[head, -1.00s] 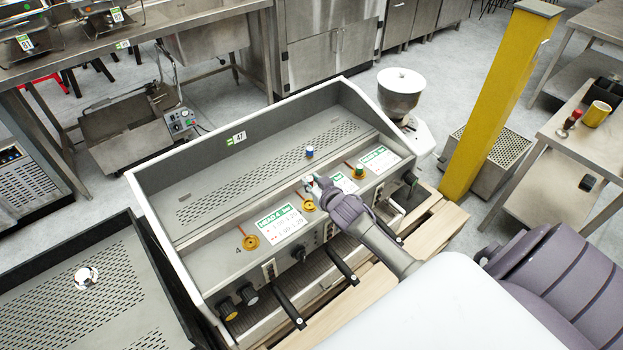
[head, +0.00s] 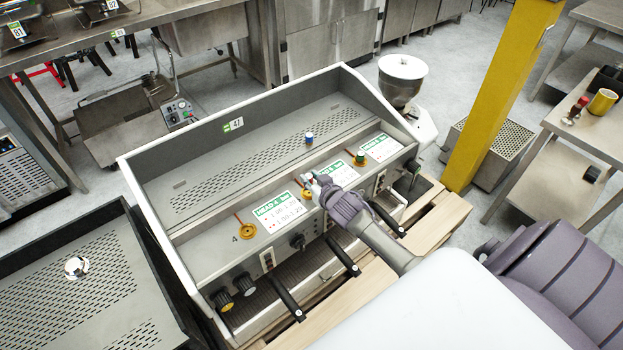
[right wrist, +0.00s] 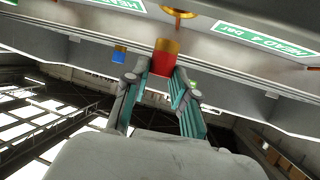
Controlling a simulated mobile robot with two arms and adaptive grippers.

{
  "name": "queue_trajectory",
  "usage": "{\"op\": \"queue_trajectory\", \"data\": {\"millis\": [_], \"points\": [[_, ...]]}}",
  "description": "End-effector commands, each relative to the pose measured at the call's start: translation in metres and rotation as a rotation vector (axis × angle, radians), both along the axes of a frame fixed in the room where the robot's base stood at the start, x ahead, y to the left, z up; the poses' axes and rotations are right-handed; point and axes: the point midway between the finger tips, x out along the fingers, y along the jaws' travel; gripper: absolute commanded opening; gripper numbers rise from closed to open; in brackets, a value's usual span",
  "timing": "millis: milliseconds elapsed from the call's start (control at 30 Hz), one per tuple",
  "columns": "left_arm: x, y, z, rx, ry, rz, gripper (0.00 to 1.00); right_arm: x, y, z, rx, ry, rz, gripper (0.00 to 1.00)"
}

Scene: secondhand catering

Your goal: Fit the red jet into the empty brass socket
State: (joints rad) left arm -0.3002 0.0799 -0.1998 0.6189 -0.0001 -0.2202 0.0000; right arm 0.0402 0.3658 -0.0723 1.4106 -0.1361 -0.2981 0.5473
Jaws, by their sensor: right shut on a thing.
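My right gripper (head: 314,183) is over the sloped panel of a steel machine. In the right wrist view its fingertips (right wrist: 162,76) are shut on the red jet (right wrist: 162,63), which has a brass-coloured end. A brass socket (right wrist: 178,13) shows beyond the jet, apart from it in the picture. In the head view a brass socket (head: 305,196) is partly hidden by the gripper, and the held jet cannot be made out. Another brass socket (head: 248,233) lies left, by the number 4. A green-topped jet (head: 360,157) stands at a socket further right. My left gripper is out of view.
A blue jet (head: 309,139) stands on the perforated deck behind the panel. White label cards (head: 281,212) lie between the sockets. Black handles (head: 342,257) stick out from the machine's front. A yellow post (head: 500,95) and a side table with a yellow mug (head: 602,101) are at right.

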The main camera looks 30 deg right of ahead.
Motion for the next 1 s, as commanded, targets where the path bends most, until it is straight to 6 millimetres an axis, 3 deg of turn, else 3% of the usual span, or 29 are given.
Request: {"op": "queue_trajectory", "data": {"millis": [500, 1000], "points": [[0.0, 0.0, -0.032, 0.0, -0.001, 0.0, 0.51, 0.001, 0.0, -0.028, -0.001, -0.006, 0.002, 0.0], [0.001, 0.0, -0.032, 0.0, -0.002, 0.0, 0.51, 0.001, 0.0, -0.034, -0.001, -0.005, 0.0, 0.0]]}}
